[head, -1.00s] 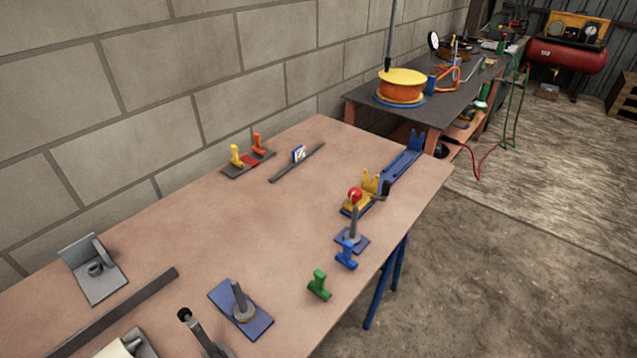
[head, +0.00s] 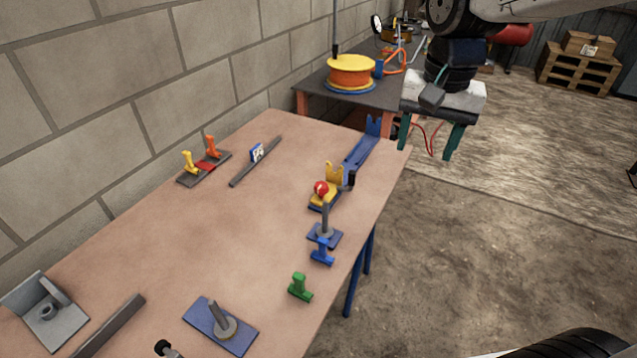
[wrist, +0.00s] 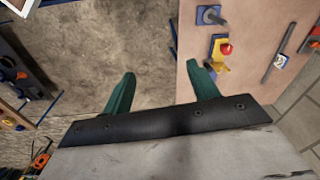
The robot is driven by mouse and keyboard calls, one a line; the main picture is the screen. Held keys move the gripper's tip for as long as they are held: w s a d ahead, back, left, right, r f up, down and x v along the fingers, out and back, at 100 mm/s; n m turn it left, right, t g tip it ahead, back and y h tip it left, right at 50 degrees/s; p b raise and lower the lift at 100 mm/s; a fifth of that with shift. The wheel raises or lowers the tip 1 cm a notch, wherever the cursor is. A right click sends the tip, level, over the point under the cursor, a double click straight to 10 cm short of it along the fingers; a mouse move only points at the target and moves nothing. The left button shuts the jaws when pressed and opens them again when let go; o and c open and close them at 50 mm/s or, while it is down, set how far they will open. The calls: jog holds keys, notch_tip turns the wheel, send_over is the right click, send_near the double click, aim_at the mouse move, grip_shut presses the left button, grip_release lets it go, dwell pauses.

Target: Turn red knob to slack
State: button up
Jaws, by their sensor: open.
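The red knob (head: 321,188) is a round red ball on the yellow and blue fixture (head: 334,176) near the table's right edge. In the wrist view the red knob (wrist: 227,49) shows to the upper right, beyond my right fingertip. My gripper (wrist: 158,82) is open and empty, its two green fingers spread apart. In the head view my gripper (head: 404,130) hangs beyond the table's right far edge, to the right of the knob and apart from it. The knob's mount is partly hidden by the yellow part.
The tan table (head: 190,250) holds a blue rail (head: 362,148), a post on a blue base (head: 325,228), a blue peg (head: 322,252) and a green peg (head: 300,288) along its right side. An orange spool (head: 351,72) stands on the dark table behind. The table's middle is clear.

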jog(key=w+a+f+m, duration=0.2)
jog(key=w+a+f, duration=0.1)
jog(key=w, duration=0.3)
jog(key=w+a+f+m, duration=0.1)
jog(key=w+a+f, duration=0.2)
jog(key=w, duration=0.3)
jog(key=m, duration=0.4)
send_over(321, 185)
jog(key=shift+g, duration=0.4)
notch_tip(321, 185, down, 13)
jog(key=shift+s+f, duration=0.15)
jog(key=shift+f, duration=0.4)
notch_tip(321, 185, down, 7)
jog(key=shift+f, duration=0.15)
jog(key=c, duration=1)
